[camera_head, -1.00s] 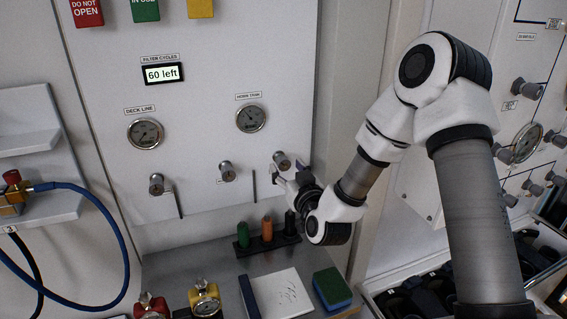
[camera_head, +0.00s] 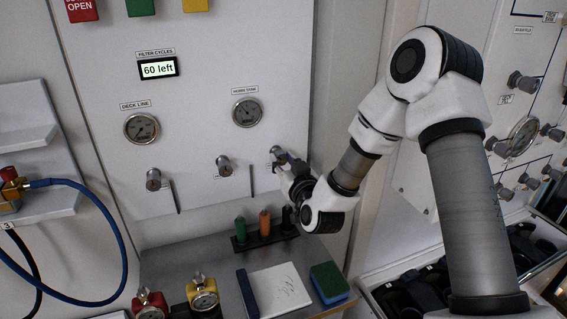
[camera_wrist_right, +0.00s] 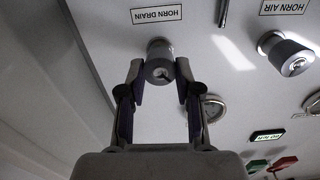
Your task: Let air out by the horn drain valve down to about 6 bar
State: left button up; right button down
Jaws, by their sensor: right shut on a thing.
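The horn drain valve is a grey round knob (camera_wrist_right: 160,64) under the HORN DRAIN label in the right wrist view. In the head view the knob (camera_head: 277,152) is at the lower right of the white panel, partly hidden by my gripper. My right gripper (camera_wrist_right: 160,72) is shut on this knob, one finger on each side. In the head view my right gripper (camera_head: 283,163) is at the panel. The horn tank gauge (camera_head: 247,112) is above and left of it; its needle is too small to read. My left gripper is not in view.
The deck line gauge (camera_head: 142,128) and two other knobs (camera_head: 153,179) (camera_head: 223,165) are to the left on the panel. A display (camera_head: 158,68) reads 60 left. Below stand a marker rack (camera_head: 265,240), a notepad (camera_head: 279,290) and a green-blue sponge (camera_head: 328,282).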

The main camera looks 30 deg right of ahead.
jog(key=m+b, duration=0.4)
jog(key=shift+f, duration=0.2)
jog(key=shift+d+r+m+b, duration=0.1)
jog(key=shift+r+m+b, duration=0.05)
jog(key=shift+m+b, duration=1.65)
jog(key=shift+m+p, duration=0.35)
jog(key=shift+m, duration=0.05)
jog(key=c, duration=0.8)
grip_release()
jog(key=shift+s, duration=0.1)
jog(key=v, duration=0.7)
jog(key=shift+s, duration=0.1)
